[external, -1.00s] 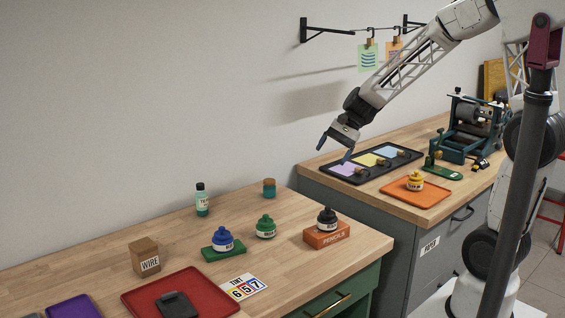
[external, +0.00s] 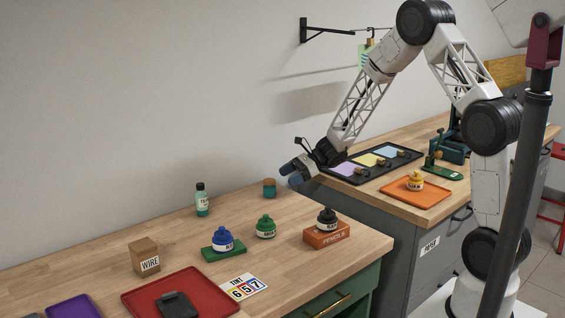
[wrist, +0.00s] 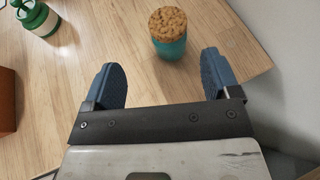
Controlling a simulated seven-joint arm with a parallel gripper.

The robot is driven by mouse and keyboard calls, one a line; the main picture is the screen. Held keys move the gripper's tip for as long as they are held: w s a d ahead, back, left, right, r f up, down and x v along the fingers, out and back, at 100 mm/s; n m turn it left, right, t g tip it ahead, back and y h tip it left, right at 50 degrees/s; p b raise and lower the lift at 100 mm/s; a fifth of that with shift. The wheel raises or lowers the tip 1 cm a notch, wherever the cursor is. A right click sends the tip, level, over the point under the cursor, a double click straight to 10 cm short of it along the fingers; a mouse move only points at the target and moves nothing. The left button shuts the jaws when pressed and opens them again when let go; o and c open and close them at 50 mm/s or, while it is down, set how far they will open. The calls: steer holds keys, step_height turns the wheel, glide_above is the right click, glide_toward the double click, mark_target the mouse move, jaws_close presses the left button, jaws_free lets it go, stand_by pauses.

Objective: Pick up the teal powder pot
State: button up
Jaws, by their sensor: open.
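The teal powder pot (external: 269,188) is a small teal jar with a cork-like brown top. It stands upright near the back right edge of the wooden worktop. In the wrist view the pot (wrist: 170,48) is just beyond my fingertips, slightly right of the middle between them. My gripper (external: 289,176) is open and empty, above and to the right of the pot in the external view. In the wrist view my gripper (wrist: 162,75) shows two blue fingers set wide apart, with nothing between them.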

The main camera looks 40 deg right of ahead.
mark_target(269, 187)
steer(key=shift+w+d+f+m, duration=0.1)
steer(key=shift+w+f+m, duration=0.3)
steer(key=shift+w+f, duration=0.2)
steer(key=shift+x, duration=1.25)
steer(key=shift+r+x, duration=0.1)
steer(key=shift+x, duration=1.2)
steer(key=shift+r+x, duration=0.15)
steer(key=shift+x, duration=1.15)
steer(key=shift+c, duration=0.3)
steer(key=c, duration=1)
